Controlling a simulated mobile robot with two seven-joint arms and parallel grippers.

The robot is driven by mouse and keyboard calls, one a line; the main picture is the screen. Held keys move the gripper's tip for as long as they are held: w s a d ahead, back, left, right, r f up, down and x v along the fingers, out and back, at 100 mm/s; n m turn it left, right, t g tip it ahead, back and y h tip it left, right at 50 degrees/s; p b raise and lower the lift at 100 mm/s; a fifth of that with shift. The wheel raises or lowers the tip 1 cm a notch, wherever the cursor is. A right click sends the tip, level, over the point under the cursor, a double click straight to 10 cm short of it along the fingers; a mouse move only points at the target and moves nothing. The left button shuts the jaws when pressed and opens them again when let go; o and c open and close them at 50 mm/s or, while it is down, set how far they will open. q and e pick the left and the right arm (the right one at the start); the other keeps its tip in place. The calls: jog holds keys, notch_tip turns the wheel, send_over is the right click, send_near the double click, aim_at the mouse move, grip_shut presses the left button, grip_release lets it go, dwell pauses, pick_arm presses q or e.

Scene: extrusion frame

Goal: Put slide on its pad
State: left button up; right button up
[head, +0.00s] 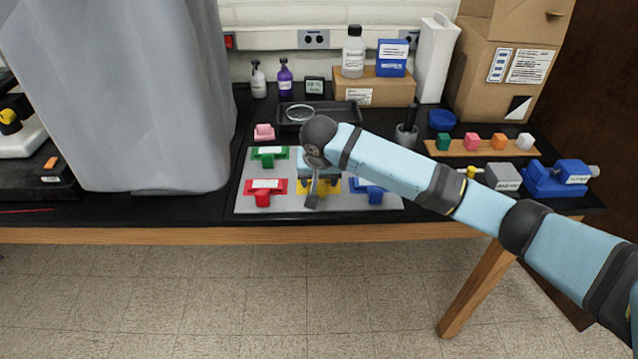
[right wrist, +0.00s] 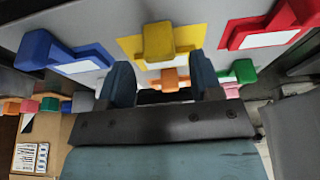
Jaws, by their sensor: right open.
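I cannot tell for certain which piece is the slide. A grey board (head: 245,203) carries coloured pads with white labels and blocks: red (head: 263,198), green (head: 268,164), blue (head: 375,197) and yellow (head: 332,186). My right gripper (head: 312,192) hangs over the board by the yellow pad, partly hidden by my arm. In the right wrist view the gripper (right wrist: 160,68) is open, with a yellow block (right wrist: 158,42) just past its fingertips and an orange block (right wrist: 175,77) farther off; nothing is visibly held. My left gripper is not in view.
A pink piece (head: 264,132) lies behind the board, near a black tray (head: 345,109). Coloured blocks stand on a wooden strip (head: 460,150) at right, behind a blue vise (head: 556,180). A grey cover (head: 150,90) blocks the left.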

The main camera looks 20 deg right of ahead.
jog(key=d+v, duration=0.1)
jog(key=v, duration=0.8)
jog(key=s+a+f+n+y, duration=0.1)
jog(key=a+f, duration=0.1)
jog(key=f, duration=0.2)
jog(key=s+a+f+y, duration=0.1)
jog(key=s+a+f, duration=0.1)
jog(key=f, duration=0.2)
jog(key=s+a+f+n+t+y, duration=0.1)
jog(key=s+a+f, duration=0.1)
jog(key=f, duration=0.2)
jog(key=shift+s+a+n+y, duration=0.1)
jog(key=shift+a+n+y, duration=0.2)
jog(key=shift+a+y, duration=0.1)
jog(key=s+a+f+n+t+y, duration=0.1)
jog(key=s+f+t+y, duration=0.1)
jog(key=s+f, duration=0.45)
jog(key=s+d+f+n+t, duration=0.1)
jog(key=s+d+f, duration=0.1)
jog(key=s, duration=0.4)
jog(key=s+d+f+t+h, duration=0.1)
jog(key=s+d+f+t, duration=0.1)
jog(key=s+f, duration=0.3)
jog(key=s+d+f+n+t, duration=0.1)
jog(key=s+d+f, duration=0.2)
jog(key=s, duration=0.5)
jog(key=shift+d+f+n, duration=0.3)
jog(key=shift+d+f, duration=0.05)
jog(key=shift+d, duration=0.05)
jog(key=shift+r, duration=0.1)
